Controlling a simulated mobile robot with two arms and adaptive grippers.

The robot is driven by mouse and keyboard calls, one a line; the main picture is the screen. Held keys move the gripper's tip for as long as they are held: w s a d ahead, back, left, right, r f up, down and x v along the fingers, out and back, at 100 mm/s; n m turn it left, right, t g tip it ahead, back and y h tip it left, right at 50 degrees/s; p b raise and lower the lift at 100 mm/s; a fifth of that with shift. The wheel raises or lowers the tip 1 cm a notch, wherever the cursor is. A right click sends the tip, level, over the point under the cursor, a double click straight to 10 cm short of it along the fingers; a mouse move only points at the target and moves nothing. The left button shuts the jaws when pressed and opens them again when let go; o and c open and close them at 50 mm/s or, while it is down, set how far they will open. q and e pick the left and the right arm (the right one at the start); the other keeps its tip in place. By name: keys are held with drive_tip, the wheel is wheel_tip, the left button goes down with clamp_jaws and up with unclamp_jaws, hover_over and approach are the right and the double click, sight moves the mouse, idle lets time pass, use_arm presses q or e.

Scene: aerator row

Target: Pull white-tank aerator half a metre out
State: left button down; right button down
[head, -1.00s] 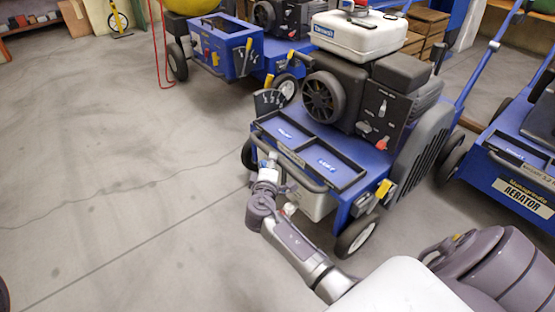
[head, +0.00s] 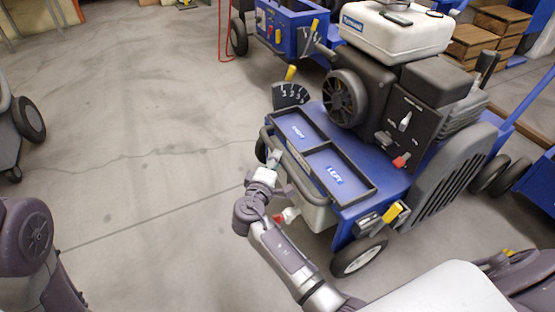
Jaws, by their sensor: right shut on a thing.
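The white-tank aerator (head: 355,190) is a blue wheeled machine with a black engine and a white tank (head: 395,30) on top. It fills the right half of the head view and stands upright on the floor. A dark grey bar (head: 305,178) runs along its front edge, before a black two-part tray. My right gripper (head: 273,158) is shut on this bar near its left end; the fingertips are small and partly hidden. My left gripper is out of view.
Another blue machine (head: 290,30) stands behind to the left, with a red hose beside it. Wooden crates (head: 480,38) are at the back right. A grey wheeled thing (head: 18,125) stands at the left edge. The concrete floor (head: 150,140) between is clear.

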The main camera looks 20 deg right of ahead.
drive_tip(key=shift+d+f, duration=0.25)
drive_tip(key=shift+d, duration=0.15)
drive_tip(key=c, duration=1)
unclamp_jaws()
drive_tip(key=shift+d+f, duration=0.15)
drive_tip(key=v, duration=0.7)
drive_tip(key=shift+s+a, duration=0.15)
drive_tip(key=shift+a, duration=0.1)
